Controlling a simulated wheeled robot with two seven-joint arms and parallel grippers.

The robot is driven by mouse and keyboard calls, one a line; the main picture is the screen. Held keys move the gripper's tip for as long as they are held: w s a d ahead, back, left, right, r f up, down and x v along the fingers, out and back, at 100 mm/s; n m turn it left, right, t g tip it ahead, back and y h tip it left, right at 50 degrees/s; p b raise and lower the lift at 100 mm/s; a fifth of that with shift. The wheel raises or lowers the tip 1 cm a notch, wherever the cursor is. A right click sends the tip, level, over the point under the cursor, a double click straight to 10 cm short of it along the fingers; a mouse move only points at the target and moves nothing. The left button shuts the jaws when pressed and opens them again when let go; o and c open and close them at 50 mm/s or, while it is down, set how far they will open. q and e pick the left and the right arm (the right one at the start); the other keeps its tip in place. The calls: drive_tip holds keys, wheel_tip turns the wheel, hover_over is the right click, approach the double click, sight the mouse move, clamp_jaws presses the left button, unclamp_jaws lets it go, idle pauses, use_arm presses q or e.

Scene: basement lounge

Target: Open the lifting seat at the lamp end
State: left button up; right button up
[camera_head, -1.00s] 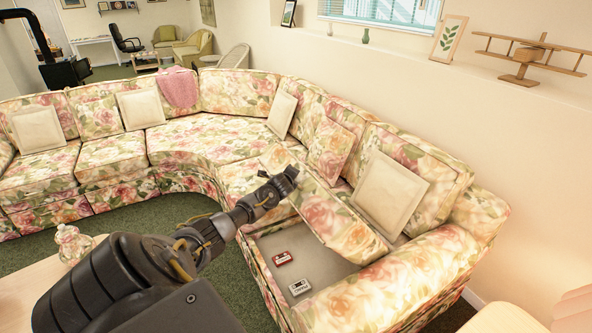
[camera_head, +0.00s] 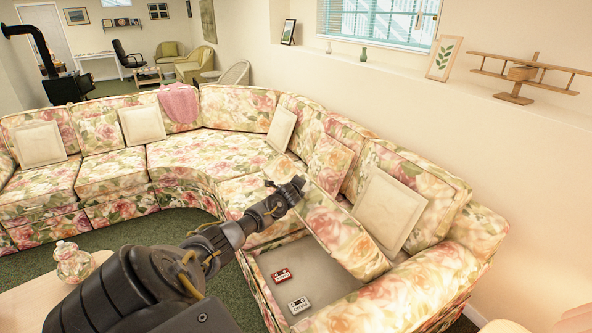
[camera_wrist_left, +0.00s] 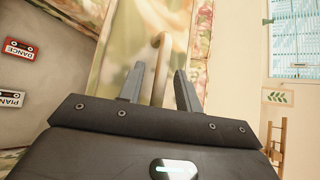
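The floral lifting seat (camera_head: 343,232) at the near right end of the sofa stands tilted up, leaning toward the back cushions. Below it the grey storage compartment (camera_head: 335,277) is uncovered. A red cassette (camera_head: 281,275) and a white cassette (camera_head: 299,305) lie inside; both show in the left wrist view. My left gripper (camera_head: 297,186) is at the raised seat's upper left edge. In the left wrist view its two fingers (camera_wrist_left: 159,88) are apart, with a tan loop (camera_wrist_left: 161,55) on the seat visible between them. Whether they touch it is unclear. My right gripper is not in view.
A cream pillow (camera_head: 389,209) stands behind the raised seat against the back cushion. A table (camera_head: 30,300) with a glass jar (camera_head: 73,262) is at lower left. A wooden model plane (camera_head: 522,75) sits on the wall ledge. Green carpet (camera_head: 150,232) is clear before the sofa.

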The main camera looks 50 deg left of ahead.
use_arm(q)
drive_tip(key=v, duration=1.1)
drive_tip(key=shift+b, duration=0.3)
